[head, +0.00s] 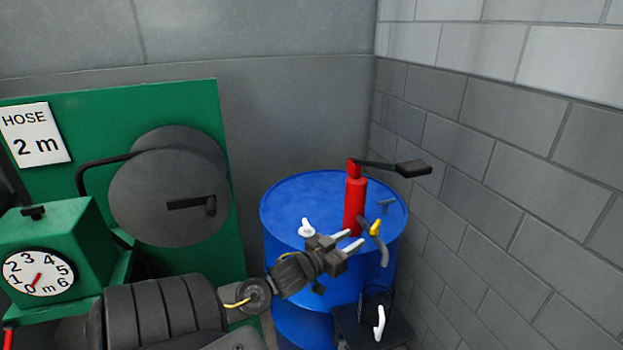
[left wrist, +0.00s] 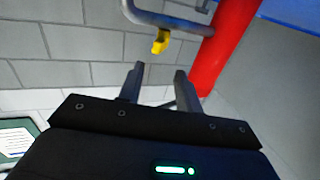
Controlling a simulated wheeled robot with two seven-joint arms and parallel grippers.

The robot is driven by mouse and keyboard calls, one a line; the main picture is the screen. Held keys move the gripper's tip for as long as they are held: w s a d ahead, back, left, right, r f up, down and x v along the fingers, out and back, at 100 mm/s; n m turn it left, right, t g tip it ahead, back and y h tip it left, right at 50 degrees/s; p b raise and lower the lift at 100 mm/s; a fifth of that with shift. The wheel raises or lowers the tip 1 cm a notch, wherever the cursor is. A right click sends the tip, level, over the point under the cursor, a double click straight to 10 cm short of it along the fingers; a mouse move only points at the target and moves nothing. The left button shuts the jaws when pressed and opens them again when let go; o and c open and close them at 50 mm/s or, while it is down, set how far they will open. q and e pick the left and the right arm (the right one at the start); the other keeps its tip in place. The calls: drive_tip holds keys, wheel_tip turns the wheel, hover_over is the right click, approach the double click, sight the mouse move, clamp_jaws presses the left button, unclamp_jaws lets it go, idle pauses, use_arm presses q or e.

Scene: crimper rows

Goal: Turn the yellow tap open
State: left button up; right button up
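The yellow tap (head: 376,228) is a small lever on the grey bent spout of a red hand pump (head: 354,205), which stands on a blue drum (head: 290,205). In the left wrist view the yellow tap (left wrist: 160,42) hangs below the grey pipe, ahead of my fingers, left of the red pump body (left wrist: 228,45). My left gripper (head: 349,240) is near the pump, short of the tap and apart from it. In the left wrist view its two fingers (left wrist: 158,72) are spread with nothing between them. My right gripper is in neither view.
The pump's black-handled lever (head: 412,168) sticks out to the right, above the tap. A block wall (head: 500,150) stands close on the right. A green hose reel unit (head: 215,120) with a dial (head: 38,273) is at left. A dark low stand (head: 375,335) is below the spout.

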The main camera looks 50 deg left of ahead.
use_arm(q)
drive_tip(key=s+a+f+g+p, duration=0.1)
drive_tip(key=s+f+g+p, duration=0.1)
drive_tip(key=f, duration=0.7)
drive_tip(key=s+a+f+g+p, duration=0.2)
drive_tip(key=s+f, duration=0.1)
drive_tip(key=f, duration=0.6)
drive_tip(key=s+a+f+g+p, duration=0.1)
drive_tip(key=s+f+g+p, duration=0.1)
drive_tip(key=f, duration=0.7)
drive_tip(key=shift+s+a+f+m+p, duration=0.25)
drive_tip(key=shift+s+a+m+p, duration=0.15)
drive_tip(key=shift+s, duration=0.25)
